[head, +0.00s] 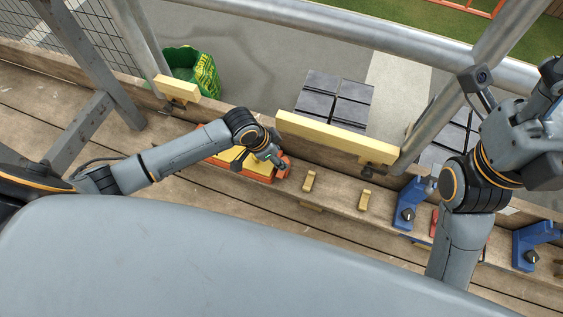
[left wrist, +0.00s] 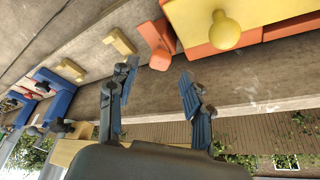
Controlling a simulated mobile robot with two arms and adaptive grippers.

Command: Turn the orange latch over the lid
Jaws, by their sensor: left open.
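The orange box (head: 262,178) with its yellow lid (head: 229,155) sits on the plank, partly hidden by my left arm in the head view. In the left wrist view the yellow lid (left wrist: 262,14) has a round yellow knob (left wrist: 225,31). The orange latch (left wrist: 157,46) is at the box's end, pointing out beside the lid and not across it. It also shows in the head view (head: 284,166). My left gripper (left wrist: 155,82) is open and empty, its fingers apart and short of the latch. My right arm (head: 468,215) is raised at the right; its fingers do not show.
Two yellow blocks (head: 309,181) (head: 364,200) lie along the plank right of the box. Blue clamps (head: 408,203) stand farther right. A yellow-topped board (head: 338,138) and metal rails rise behind. Dark tiles (head: 335,97) and a green bag (head: 190,70) are beyond.

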